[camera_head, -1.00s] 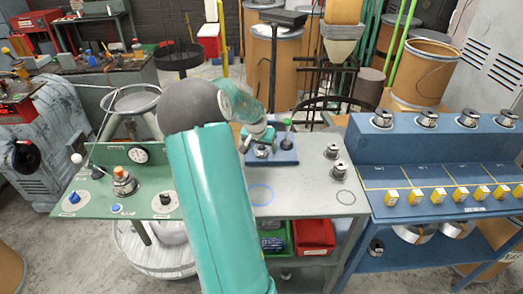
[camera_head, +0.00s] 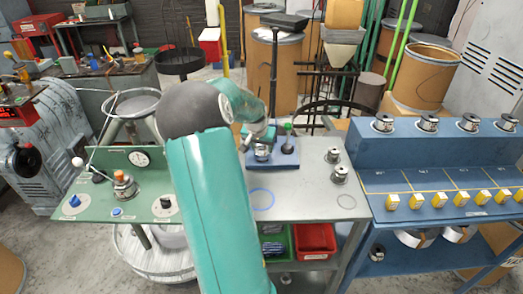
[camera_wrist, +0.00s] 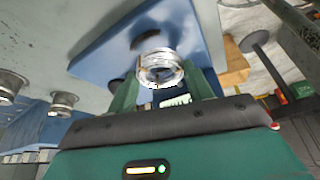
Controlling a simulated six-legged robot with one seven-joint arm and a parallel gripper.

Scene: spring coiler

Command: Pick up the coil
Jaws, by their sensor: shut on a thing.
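The coil is a small silvery ring-shaped spool, seen in the wrist view (camera_wrist: 160,68) between my gripper's fingers. In the head view the coil (camera_head: 262,153) shows small and partly covered by my gripper (camera_head: 262,144), over the blue stand (camera_head: 287,177) on the grey bench. My gripper is shut on the coil, with a green finger on each side of it in the wrist view (camera_wrist: 163,88). A dark round spot on the blue stand shows just beyond the coil. I cannot tell whether the coil is clear of the stand.
A green-knobbed post (camera_head: 288,138) stands on the blue stand, close right of my gripper. Two metal spools (camera_head: 339,174) sit at the bench's right. A blue rack (camera_head: 440,155) adjoins it on the right. A green control panel (camera_head: 118,185) is on the left. The bench front is mostly bare.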

